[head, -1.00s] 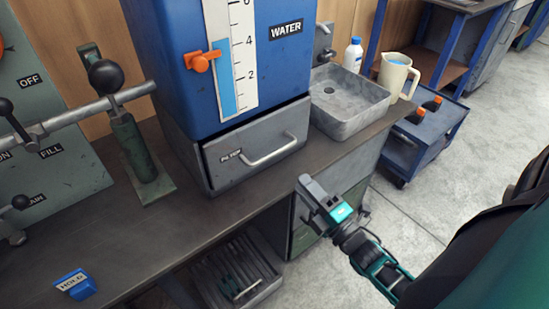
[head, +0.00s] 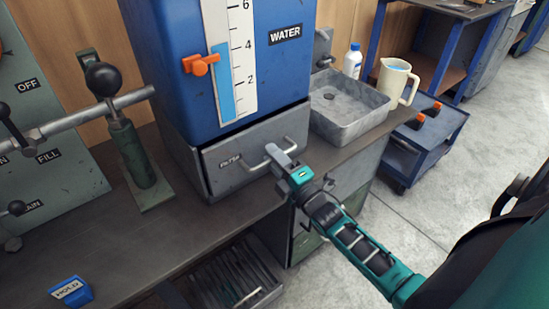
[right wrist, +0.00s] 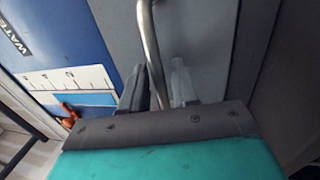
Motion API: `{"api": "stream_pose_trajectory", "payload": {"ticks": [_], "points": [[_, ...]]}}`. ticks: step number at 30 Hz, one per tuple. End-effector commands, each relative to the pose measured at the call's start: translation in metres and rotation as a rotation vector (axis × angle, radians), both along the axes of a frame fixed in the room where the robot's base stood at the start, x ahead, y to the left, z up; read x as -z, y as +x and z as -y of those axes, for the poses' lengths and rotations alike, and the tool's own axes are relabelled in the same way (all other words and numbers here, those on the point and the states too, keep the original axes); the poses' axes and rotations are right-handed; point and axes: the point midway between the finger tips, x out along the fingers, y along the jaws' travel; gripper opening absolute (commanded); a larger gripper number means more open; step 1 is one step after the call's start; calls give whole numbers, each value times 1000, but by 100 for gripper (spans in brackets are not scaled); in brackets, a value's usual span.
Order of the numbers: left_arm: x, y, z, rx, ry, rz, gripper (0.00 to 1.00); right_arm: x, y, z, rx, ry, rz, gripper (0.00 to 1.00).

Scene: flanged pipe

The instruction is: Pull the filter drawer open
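The filter drawer (head: 228,177) is a grey box under the blue water tank, with a partly hidden label and a bar handle (head: 248,164). My right gripper (head: 286,160) is at the right part of the handle. In the right wrist view the handle (right wrist: 149,35) runs down between the two fingers of the right gripper (right wrist: 166,85), which look shut on it. The fingers hide part of the bar. My left gripper is not in view.
The blue tank (head: 160,60) with its gauge stands above the drawer. A grey sink (head: 348,117) and a pitcher (head: 393,80) are to the right. A green post (head: 130,150) and a blue HOLD block (head: 70,289) are left on the bench. Floor before the drawer looks clear.

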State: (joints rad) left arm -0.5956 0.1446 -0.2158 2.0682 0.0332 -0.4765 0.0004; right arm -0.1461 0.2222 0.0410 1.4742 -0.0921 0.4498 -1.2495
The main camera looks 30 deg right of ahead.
Motion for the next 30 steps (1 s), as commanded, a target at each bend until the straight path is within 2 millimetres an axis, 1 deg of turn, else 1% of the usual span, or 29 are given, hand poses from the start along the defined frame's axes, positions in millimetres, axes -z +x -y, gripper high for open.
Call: {"api": "stream_pose_trajectory", "payload": {"ticks": [1,2,10,24,30], "points": [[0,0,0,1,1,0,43,0,0,0,0,0,0,30],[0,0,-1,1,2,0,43,0,0,0,0,0,0,27],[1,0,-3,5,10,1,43,0,0,0,0,0,0,1],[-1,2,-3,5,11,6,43,0,-1,0,0,0,0,0],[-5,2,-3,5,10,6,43,0,-7,1,1,1,-2,0]]}}
